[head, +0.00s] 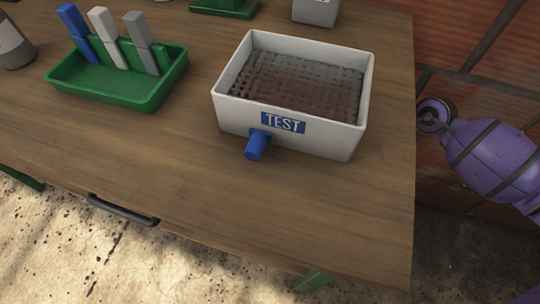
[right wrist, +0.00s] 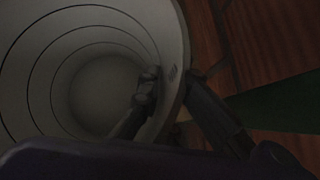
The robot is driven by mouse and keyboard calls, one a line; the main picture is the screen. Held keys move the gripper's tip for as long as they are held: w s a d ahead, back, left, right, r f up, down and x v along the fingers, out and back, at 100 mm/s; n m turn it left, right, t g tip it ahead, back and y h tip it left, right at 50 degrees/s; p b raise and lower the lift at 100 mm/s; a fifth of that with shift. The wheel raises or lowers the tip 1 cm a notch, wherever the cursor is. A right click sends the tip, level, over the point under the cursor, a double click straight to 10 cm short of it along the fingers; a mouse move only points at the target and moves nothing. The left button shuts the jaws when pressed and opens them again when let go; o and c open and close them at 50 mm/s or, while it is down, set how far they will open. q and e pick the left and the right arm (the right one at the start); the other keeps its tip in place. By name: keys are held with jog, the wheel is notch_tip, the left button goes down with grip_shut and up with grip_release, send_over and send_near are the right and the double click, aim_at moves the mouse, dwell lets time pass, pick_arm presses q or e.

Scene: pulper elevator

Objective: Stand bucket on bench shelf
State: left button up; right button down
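A pale round bucket (right wrist: 85,85) fills the left of the right wrist view, and I look into its ringed inside. My right gripper (right wrist: 172,90) has one dark finger inside the bucket and one outside, with the rim between them. It looks shut on the rim, though the picture is dark. In the head view the wooden bench (head: 330,205) shows from above; no shelf of it can be made out. The bucket is not seen there. A purple link of my right arm shows at the right. My left gripper is in neither view.
On the bench stand a white TEST box (head: 340,140) with a blue spout, a green tray (head: 105,85) with upright handles, and a grey bottle (head: 14,45). A dark handle (head: 122,209) is on its front. A red-brown wall (head: 470,30) stands at the right.

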jog(key=s+a, duration=0.2)
jog(key=a, duration=0.2)
jog(key=s+a, duration=0.1)
jog(key=a, duration=0.4)
jog(key=s+a, duration=0.2)
jog(key=a, duration=0.3)
jog(key=shift+s+f, duration=0.1)
jog(key=shift+s, duration=0.25)
notch_tip(320, 180, down, 3)
jog(key=shift+d+f+b, duration=0.1)
jog(key=shift+f+b, duration=0.05)
jog(key=shift+b, duration=0.4)
